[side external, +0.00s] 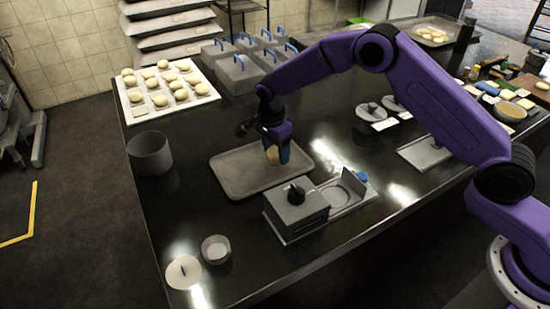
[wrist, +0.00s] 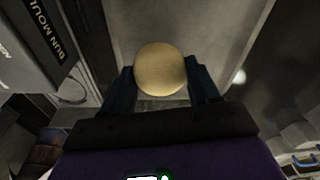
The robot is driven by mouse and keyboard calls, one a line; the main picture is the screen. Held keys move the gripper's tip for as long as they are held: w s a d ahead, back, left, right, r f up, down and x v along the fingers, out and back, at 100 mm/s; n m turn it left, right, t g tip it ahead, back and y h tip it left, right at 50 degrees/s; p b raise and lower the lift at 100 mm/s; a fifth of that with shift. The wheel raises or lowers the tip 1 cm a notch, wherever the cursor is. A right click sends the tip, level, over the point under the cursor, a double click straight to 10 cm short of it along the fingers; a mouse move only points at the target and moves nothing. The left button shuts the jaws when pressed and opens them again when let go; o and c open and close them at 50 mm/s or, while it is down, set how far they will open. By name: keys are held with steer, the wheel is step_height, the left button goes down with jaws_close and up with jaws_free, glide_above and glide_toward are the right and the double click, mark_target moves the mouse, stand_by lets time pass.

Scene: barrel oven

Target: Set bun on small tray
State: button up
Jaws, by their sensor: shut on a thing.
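My gripper (side external: 276,148) is shut on a round, pale bun (side external: 272,155). In the wrist view the bun (wrist: 160,69) sits between the two dark blue fingers of my gripper (wrist: 161,85). The small grey tray (side external: 232,180) lies flat on the dark table, and the bun is over its right part in the side view. The tray (wrist: 190,22) also shows behind the bun in the wrist view. I cannot tell whether the bun touches the tray. The tray looks otherwise empty.
A grey bun mould device (side external: 297,212) stands close to the tray's near right edge. A grey pot (side external: 150,154) is left of the tray. A white tray with several buns (side external: 135,108) and several blue-handled grey containers (side external: 237,72) are behind.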

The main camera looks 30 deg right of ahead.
mark_target(275, 159)
steer(key=shift+w+f, duration=0.2)
steer(key=shift+f, duration=1.55)
steer(key=shift+f, duration=0.1)
steer(key=o, duration=1.2)
steer(key=shift+c, duration=0.2)
steer(key=r, duration=0.3)
steer(key=a+r, duration=0.1)
steer(key=r, duration=0.7)
steer(key=shift+s+a, duration=0.1)
steer(key=shift+a, duration=0.1)
steer(key=shift+r, duration=0.6)
steer(key=shift+s, duration=0.1)
